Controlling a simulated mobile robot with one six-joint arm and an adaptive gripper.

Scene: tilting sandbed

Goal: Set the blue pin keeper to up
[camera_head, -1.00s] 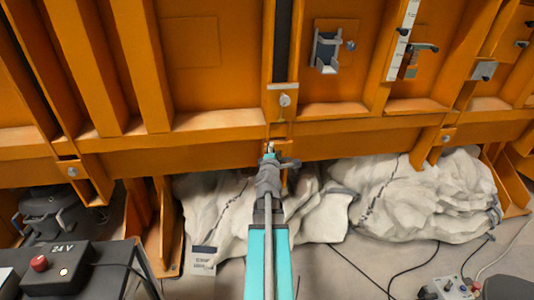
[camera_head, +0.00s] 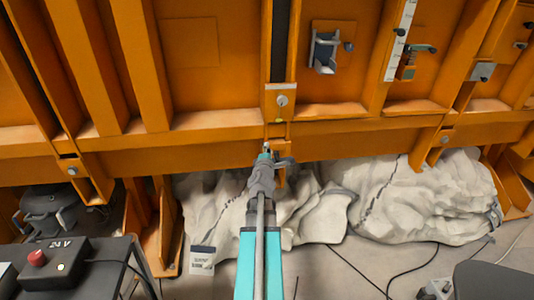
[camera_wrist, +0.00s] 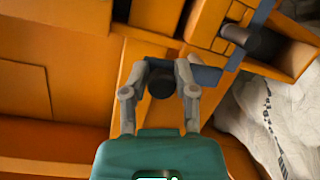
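The blue pin keeper shows in the wrist view as a flat blue bar (camera_wrist: 208,76) lying across the orange frame, with a black round knob (camera_wrist: 162,84) near its left end. My gripper (camera_wrist: 162,70) has one finger on each side of this knob. I cannot tell whether the fingers press on it. In the head view my gripper (camera_head: 267,150) is at the orange beam below a round bolt head (camera_head: 281,101). The keeper is mostly hidden there by my gripper and wrist.
A dark cylinder (camera_wrist: 252,42) sticks out right of the keeper. Pale, lumpy sacks (camera_head: 420,195) lie under the beam. A 24 V box with a red button (camera_head: 36,258) stands at lower left. A lever (camera_head: 418,49) and a scale (camera_head: 400,40) are at upper right.

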